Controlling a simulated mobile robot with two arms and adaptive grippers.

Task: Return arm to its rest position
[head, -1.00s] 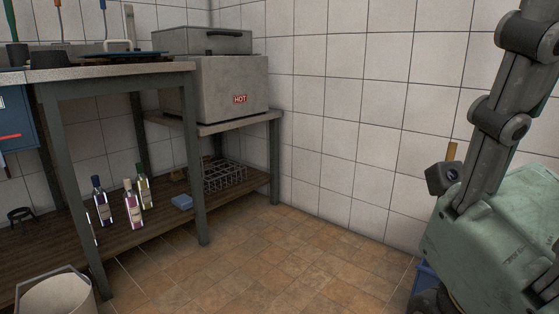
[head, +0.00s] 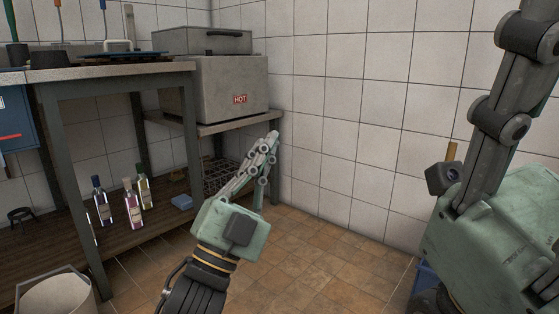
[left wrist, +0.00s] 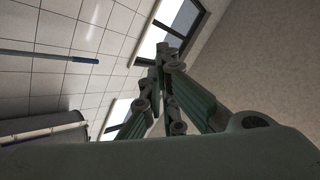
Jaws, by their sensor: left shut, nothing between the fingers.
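My left gripper (head: 273,141) is in the middle of the head view, raised in front of the lower shelf's right end. Its fingers point up and slightly right, shut together with nothing between them. In the left wrist view its fingers (left wrist: 165,55) meet at the tips against the wall and a window. At the right of the head view, a large green and dark grey part of my own arm (head: 495,225) fills the edge. My right gripper's fingers cannot be made out.
A steel box marked HOT (head: 215,90) stands on a side table. Several bottles (head: 133,205), a blue sponge (head: 182,202) and a wire rack (head: 216,176) are on the lower shelf (head: 40,240). A pale bin (head: 58,294) stands at front left.

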